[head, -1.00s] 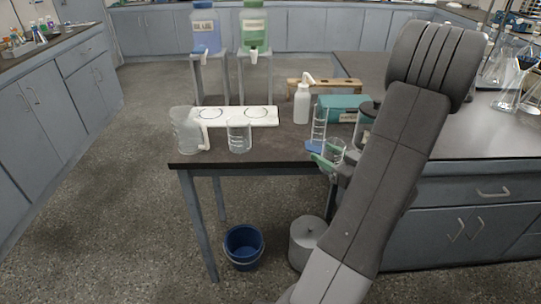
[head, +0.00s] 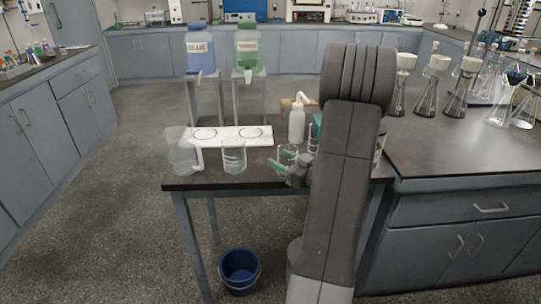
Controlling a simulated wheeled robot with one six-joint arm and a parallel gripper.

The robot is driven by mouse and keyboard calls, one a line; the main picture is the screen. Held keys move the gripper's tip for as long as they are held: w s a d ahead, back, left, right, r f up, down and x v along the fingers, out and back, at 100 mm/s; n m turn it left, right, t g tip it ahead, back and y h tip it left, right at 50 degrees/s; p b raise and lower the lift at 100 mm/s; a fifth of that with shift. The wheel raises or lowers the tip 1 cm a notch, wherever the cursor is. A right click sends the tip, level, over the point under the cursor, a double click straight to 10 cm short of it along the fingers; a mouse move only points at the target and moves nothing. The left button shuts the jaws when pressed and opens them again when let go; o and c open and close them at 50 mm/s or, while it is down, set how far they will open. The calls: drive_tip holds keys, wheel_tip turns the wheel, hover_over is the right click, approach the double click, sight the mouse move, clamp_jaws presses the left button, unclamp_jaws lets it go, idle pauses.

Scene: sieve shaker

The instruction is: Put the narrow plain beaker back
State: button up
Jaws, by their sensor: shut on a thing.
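A small clear beaker (head: 288,155), which looks like the narrow plain beaker, is held in my gripper (head: 282,167) near the table's front. The green-tipped jaws are shut on it, and my arm hides part of the gripper. I cannot tell whether its base touches the table. A wider clear beaker (head: 233,163) stands to its left. A white board (head: 225,135) with two dark ring outlines lies behind them; both rings look empty.
A clear jug with a handle (head: 182,152) stands at the table's left front corner. A white wash bottle (head: 297,124) stands behind the held beaker. A teal box (head: 317,124) is mostly hidden by my arm. A blue bucket (head: 240,271) is on the floor.

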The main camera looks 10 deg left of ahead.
drive_tip(key=x, duration=0.5)
drive_tip(key=shift+f, duration=0.1)
drive_tip(key=shift+f, duration=0.1)
drive_tip(key=o, duration=1)
drive_tip(key=shift+b, duration=0.3)
drive_tip(key=shift+o, duration=0.2)
drive_tip(key=shift+r+p, duration=0.25)
drive_tip(key=shift+p, duration=0.05)
drive_tip(key=v, duration=1.2)
drive_tip(key=shift+f, duration=0.1)
